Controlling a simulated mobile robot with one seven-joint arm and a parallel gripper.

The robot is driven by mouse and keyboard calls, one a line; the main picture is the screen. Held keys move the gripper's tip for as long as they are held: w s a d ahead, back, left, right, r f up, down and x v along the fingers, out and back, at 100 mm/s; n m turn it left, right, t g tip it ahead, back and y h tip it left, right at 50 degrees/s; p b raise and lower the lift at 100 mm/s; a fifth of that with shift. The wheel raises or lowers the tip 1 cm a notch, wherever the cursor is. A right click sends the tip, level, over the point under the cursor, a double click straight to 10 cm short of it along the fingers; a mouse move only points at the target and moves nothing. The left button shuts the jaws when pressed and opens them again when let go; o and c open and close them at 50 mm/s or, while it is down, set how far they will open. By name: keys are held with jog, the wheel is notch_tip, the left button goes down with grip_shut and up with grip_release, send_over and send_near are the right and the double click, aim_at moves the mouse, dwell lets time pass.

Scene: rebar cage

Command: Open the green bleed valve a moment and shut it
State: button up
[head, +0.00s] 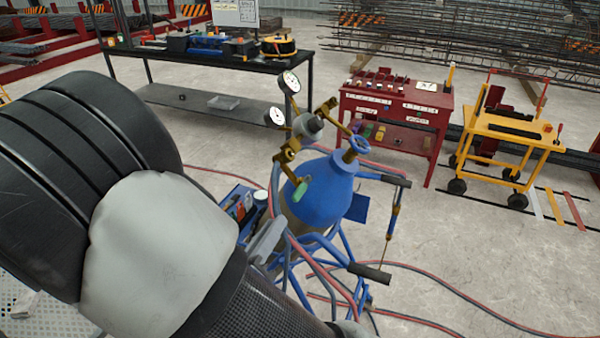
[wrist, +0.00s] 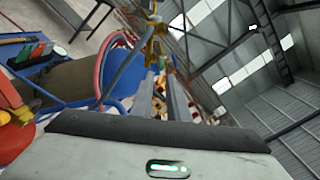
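The green bleed valve (head: 301,193) hangs at the lower end of the brass regulator (head: 288,156), in front of the blue gas cylinder (head: 328,190). My gripper (head: 272,236) is below and left of the green handle in the head view, apart from it. In the wrist view the two grey fingers of my gripper (wrist: 161,82) stand apart with a narrow gap and hold nothing that I can see. Brass fittings (wrist: 155,28) show beyond the fingertips. I cannot make out the green handle in the wrist view.
Red and blue hoses (head: 318,268) run around the blue cart frame. A tool tray (head: 238,204) is close to my gripper. A torch (head: 394,215) hangs on the right.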

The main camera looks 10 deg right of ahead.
aim_at(303, 186)
jog(key=p+x, duration=0.1)
jog(key=x, duration=1.6)
jog(key=shift+s+d+f, duration=0.1)
grip_shut()
dwell(0.5)
